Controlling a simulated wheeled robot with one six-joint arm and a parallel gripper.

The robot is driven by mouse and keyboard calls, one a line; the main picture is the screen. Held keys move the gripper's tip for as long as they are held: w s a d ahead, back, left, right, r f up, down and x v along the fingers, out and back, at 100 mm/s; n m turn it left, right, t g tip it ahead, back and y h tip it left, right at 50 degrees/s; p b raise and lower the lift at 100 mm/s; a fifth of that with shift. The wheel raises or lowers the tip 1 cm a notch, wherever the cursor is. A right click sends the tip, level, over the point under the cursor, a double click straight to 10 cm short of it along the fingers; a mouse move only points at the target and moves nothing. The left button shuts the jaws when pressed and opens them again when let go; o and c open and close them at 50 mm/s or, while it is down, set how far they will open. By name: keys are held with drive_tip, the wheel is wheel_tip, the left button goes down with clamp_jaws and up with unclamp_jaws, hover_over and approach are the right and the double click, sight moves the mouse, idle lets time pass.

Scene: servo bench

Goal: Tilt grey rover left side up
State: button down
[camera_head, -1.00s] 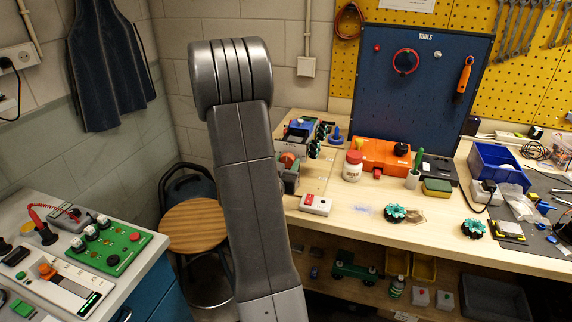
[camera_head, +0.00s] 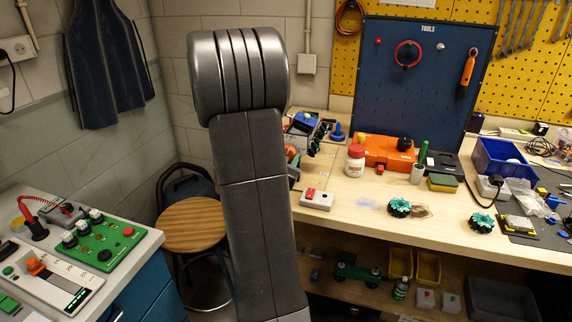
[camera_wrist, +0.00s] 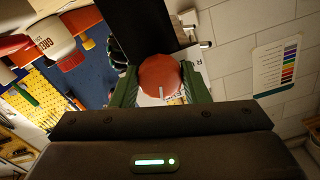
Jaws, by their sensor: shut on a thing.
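The grey rover (camera_head: 302,124) is on the bench just right of my arm's upper link, partly hidden by it. Its dark teal wheels (camera_head: 317,142) face right. I cannot tell how far it tilts. In the wrist view, a dark wheel (camera_wrist: 117,52) shows beyond the left finger. My gripper (camera_wrist: 161,80) has its green fingers shut on a round red-orange knob (camera_wrist: 158,72) with a pale line on it. What the knob is fixed to is mostly hidden. In the head view, my arm covers most of the gripper.
A white box with a red button (camera_head: 316,199) sits in front. A white bottle with a red cap (camera_head: 355,161) and an orange box (camera_head: 386,152) stand to the right. A blue tool board (camera_head: 425,95) rises behind. A stool (camera_head: 195,224) stands left of the bench.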

drive_tip(key=shift+m+b, duration=6.7)
drive_tip(key=shift+b, duration=0.35)
drive_tip(key=shift+r+m, duration=0.1)
drive_tip(key=shift+m, duration=0.2)
drive_tip(key=c, duration=0.8)
unclamp_jaws()
drive_tip(key=shift+c, duration=0.2)
drive_tip(key=shift+s+a, duration=0.1)
drive_tip(key=v, duration=1.3)
drive_tip(key=shift+s+p, duration=0.3)
drive_tip(key=shift+p, duration=0.1)
